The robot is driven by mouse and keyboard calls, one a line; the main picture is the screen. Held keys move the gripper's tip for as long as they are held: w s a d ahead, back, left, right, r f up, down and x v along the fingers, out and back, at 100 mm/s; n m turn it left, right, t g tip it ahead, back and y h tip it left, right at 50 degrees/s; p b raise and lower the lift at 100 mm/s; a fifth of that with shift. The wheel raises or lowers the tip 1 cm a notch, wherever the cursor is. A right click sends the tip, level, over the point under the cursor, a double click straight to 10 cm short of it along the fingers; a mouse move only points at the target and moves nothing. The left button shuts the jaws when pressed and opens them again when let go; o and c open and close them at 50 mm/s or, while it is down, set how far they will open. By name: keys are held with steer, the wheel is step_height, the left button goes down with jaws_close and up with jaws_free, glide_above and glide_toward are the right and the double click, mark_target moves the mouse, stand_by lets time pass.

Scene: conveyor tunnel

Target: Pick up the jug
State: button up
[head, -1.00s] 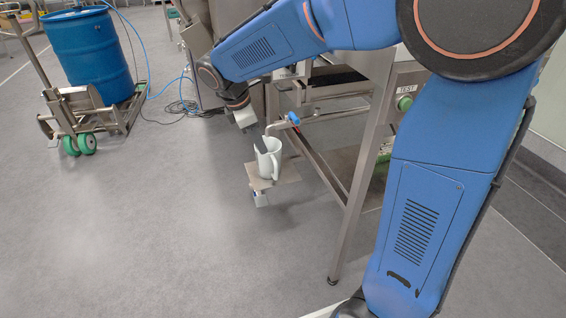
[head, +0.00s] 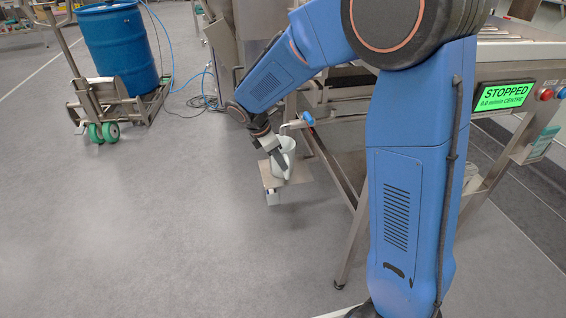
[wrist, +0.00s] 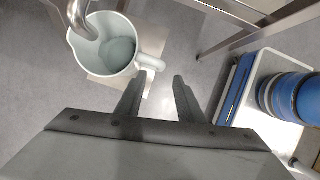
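A white jug (head: 287,157) stands upright on a small flat plate (head: 300,175) beside the metal frame. In the wrist view the jug (wrist: 107,62) is seen from above, at upper left, with its handle (wrist: 152,64) pointing right toward my gripper. My gripper (wrist: 161,76) is open and empty. Its left fingertip is close to the handle and its right fingertip is to the right of it; I cannot tell whether they touch. In the head view my gripper (head: 281,166) overlaps the jug and hides part of it.
A bent metal spout (wrist: 84,22) hangs over the jug's mouth. A blue-handled valve (head: 307,118) sits just above. Frame legs (head: 352,235) stand to the right. A blue drum (head: 121,47) on a trolley stands at far left. Open floor lies at left.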

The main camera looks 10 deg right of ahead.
mark_target(286, 178)
steer(key=shift+x, duration=3.6)
steer(key=shift+c, duration=0.7)
jaws_close()
